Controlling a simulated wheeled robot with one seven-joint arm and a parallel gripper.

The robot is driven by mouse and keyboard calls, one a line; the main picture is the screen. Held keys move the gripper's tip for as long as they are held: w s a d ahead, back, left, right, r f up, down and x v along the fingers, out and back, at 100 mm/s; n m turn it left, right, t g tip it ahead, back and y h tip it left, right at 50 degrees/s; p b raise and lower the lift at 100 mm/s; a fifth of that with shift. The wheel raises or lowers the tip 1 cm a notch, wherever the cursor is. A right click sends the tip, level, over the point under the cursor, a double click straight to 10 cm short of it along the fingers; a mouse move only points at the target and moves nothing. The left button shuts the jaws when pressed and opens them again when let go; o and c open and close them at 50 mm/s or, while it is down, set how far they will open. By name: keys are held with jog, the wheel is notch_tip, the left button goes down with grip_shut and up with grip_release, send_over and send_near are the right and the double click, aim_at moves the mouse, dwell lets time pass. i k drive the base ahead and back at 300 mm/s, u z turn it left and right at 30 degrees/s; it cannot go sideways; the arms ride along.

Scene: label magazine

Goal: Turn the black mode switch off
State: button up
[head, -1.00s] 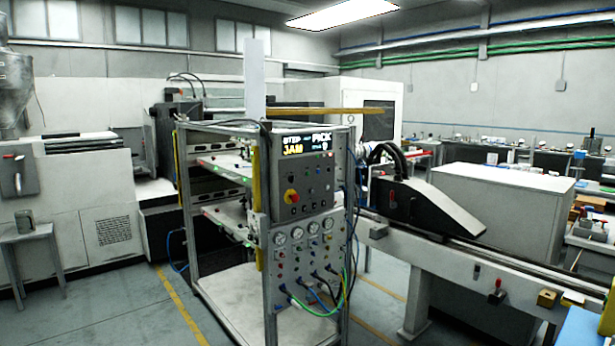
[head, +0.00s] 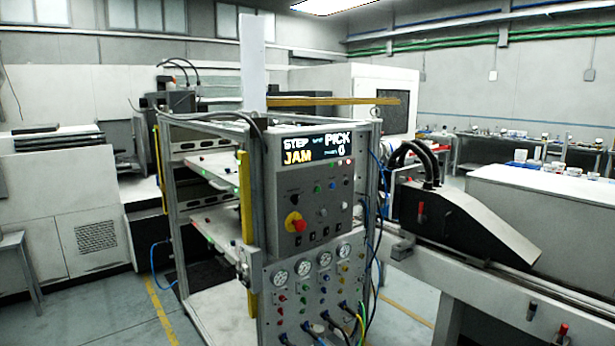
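The grey control panel (head: 312,202) stands on the front of the metal frame rack. Its display (head: 318,147) reads STEP, PICK and JAM, with a 0. A small black knob (head: 294,199) sits on the panel's upper left, above a red mushroom button (head: 299,226) on a yellow plate. Small dark switches (head: 313,238) line the panel's lower edge. I cannot tell for certain which of these is the black mode switch, nor its setting. My gripper is not in view.
Gauges (head: 325,260) and coloured cables (head: 356,320) fill the lower panel. A yellow post (head: 246,209) stands left of the panel. A conveyor rail (head: 480,288) with a black sloped unit (head: 465,225) extends right. Grey floor (head: 100,312) is open at the front left.

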aim_at(295, 197)
jog(key=i, duration=1.3)
jog(key=z, duration=1.6)
jog(key=i, duration=0.95)
jog(key=u, duration=2.4)
